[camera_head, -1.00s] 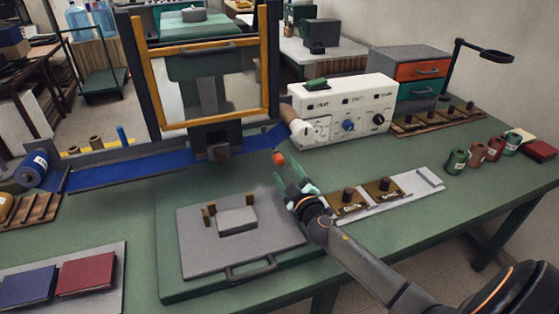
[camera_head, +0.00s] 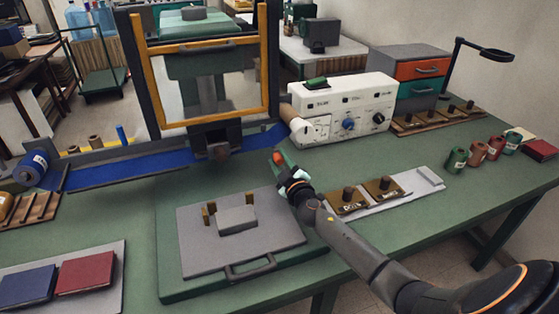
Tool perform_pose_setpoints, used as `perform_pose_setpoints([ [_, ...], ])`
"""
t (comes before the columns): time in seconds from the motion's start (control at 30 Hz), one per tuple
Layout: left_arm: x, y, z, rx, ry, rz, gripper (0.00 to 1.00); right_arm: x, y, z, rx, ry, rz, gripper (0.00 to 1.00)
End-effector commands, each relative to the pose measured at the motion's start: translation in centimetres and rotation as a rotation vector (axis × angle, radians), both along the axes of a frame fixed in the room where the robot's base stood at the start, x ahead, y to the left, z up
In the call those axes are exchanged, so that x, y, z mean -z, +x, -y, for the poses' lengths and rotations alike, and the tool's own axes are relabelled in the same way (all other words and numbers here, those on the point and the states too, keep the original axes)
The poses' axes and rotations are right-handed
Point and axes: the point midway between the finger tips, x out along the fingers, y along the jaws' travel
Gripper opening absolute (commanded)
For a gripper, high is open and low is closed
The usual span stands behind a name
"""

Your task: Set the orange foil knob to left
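A small round orange knob (camera_head: 278,158) shows in the head view, in front of the white control box and just right of the press frame's foot. It is the only orange knob I can make out; its mount and pointing direction are too small to read. My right gripper (camera_head: 282,163) reaches in from the lower right. Its teal fingers look apart, with their tips right at the orange knob. I cannot tell whether they touch it. My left gripper is not in view.
The white control box (camera_head: 342,110) with blue and black knobs stands behind the gripper. The press frame (camera_head: 138,70) rises at the left. A grey plate (camera_head: 205,258) with a block lies in front. Stamps on a pale strip (camera_head: 405,190) lie beside my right arm.

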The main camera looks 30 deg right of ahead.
Motion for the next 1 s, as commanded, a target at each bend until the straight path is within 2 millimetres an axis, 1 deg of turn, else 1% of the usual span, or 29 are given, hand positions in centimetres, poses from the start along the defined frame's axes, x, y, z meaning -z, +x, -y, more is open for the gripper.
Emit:
perform_pose_setpoints([
  [0.03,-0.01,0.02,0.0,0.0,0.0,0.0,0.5,0.01,-0.01,-0.01,0.0,0.0,0.0,0.34],
  [0.07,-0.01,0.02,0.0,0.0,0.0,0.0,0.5,0.01,-0.01,-0.01,0.0,0.0,0.0,0.31],
  [0.33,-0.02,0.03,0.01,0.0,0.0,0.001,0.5,0.01,-0.02,0.0,0.0,0.0,0.0,0.0],
  [1.0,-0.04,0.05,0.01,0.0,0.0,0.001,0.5,0.04,-0.03,0.0,-0.001,0.0,-0.001,0.0],
])
